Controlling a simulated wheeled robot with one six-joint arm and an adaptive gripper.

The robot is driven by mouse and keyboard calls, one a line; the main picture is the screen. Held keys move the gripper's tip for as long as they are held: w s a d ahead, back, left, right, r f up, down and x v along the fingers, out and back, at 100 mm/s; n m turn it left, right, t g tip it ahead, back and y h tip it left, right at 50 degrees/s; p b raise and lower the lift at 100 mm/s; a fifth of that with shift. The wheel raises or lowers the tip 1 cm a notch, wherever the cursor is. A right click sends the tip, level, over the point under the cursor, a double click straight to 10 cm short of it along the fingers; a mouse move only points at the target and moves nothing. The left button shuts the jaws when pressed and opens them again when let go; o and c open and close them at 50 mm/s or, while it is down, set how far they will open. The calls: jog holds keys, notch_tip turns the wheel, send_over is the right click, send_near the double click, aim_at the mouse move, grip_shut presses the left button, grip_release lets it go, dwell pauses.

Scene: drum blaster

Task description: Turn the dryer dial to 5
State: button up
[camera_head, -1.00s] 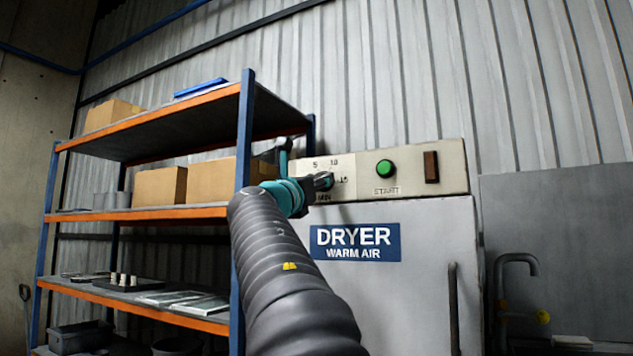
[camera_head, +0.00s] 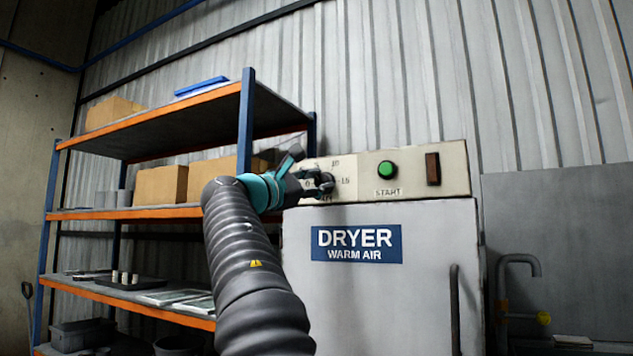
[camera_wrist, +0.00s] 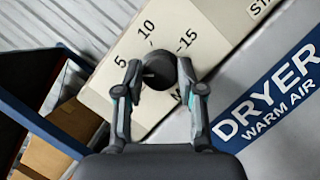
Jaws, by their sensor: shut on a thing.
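The dryer (camera_head: 440,245) is a pale cabinet with a blue "DRYER WARM AIR" sign. Its dark round dial (camera_wrist: 160,69) sits on the cream control panel (camera_wrist: 204,28), among the marks 5, 10 and 15 in the wrist view. A small light patch shows on the dial's left side, but I cannot tell for sure where the dial points. My gripper (camera_wrist: 160,78) is shut on the dial, with one finger on each side. In the head view my gripper (camera_head: 318,183) reaches the dial from the left and partly hides its scale.
A green START button (camera_head: 387,169) and a dark red switch (camera_head: 432,168) are to the right on the panel. A shelf rack (camera_head: 247,130) with cardboard boxes (camera_head: 160,185) stands close on the left. A curved tap (camera_head: 517,262) is at the right.

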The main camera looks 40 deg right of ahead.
jog(key=shift+m+g, duration=0.6)
jog(key=shift+m, duration=0.8)
jog(key=shift+y, duration=0.3)
jog(key=o, duration=1.1)
jog(key=shift+o, duration=0.2)
jog(key=a+f, duration=0.2)
jog(key=a, duration=0.9)
jog(key=shift+s+a, duration=0.3)
jog(key=shift+a, duration=0.05)
jog(key=shift+f, duration=0.1)
jog(key=shift+m, duration=0.3)
